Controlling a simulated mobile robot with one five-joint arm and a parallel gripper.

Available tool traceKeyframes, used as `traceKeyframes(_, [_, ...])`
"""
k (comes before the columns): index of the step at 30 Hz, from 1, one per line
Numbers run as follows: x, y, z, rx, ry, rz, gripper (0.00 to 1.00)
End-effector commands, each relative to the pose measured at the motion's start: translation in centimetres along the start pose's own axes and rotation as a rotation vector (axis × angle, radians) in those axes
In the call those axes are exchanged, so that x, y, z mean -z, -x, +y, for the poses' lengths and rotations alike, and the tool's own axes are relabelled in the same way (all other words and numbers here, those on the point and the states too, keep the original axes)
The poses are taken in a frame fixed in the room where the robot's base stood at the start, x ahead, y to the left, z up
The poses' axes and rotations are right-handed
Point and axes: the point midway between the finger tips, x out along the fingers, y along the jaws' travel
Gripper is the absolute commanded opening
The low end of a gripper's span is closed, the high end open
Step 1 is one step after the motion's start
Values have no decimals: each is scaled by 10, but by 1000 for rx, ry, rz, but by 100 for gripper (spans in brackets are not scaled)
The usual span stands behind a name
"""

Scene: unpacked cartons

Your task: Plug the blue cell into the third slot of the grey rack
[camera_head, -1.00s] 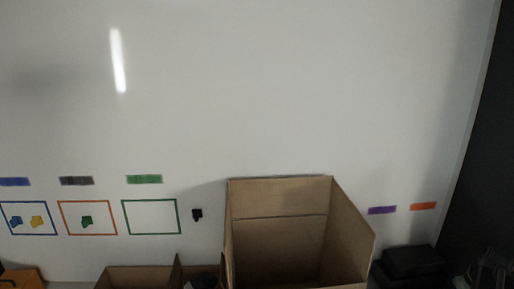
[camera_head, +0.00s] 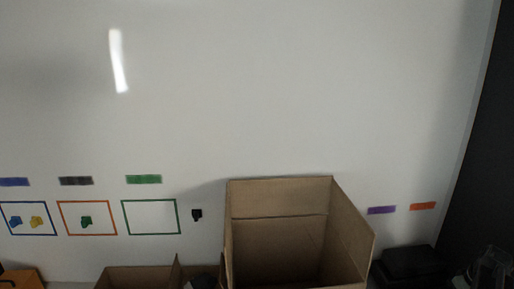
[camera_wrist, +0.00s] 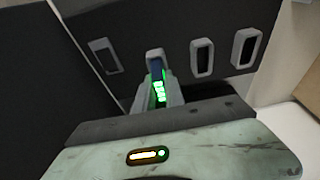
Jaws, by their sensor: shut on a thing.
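The rack (camera_wrist: 180,52) is a dark panel with a row of slots in light grey frames in the wrist view. The blue cell (camera_wrist: 157,68) has a dark blue end and a strip of bright green lights. My gripper (camera_wrist: 159,88) is shut on it. The cell's far end lines up with the second slot frame (camera_wrist: 154,53) from the left, third from the right. I cannot tell how deep it sits in that slot, or whether it only overlaps it in view. The other slots in view look empty. Neither rack, cell nor gripper shows in the head view.
In the head view, a large open carton (camera_head: 350,238) stands against the white wall, with a smaller carton (camera_head: 138,278) to its left. Dark items (camera_head: 410,262) lie to its right. In the wrist view, a brown surface (camera_wrist: 308,98) lies at the right edge.

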Motion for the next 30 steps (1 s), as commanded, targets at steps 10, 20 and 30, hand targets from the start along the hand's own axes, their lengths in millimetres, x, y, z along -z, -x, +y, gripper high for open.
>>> traceKeyframes(10, [1,2,0,0,0,0,0])
traceKeyframes(20, [5,18,0,0,0,0,0])
traceKeyframes(30, [9,33,0,0,0,0,0])
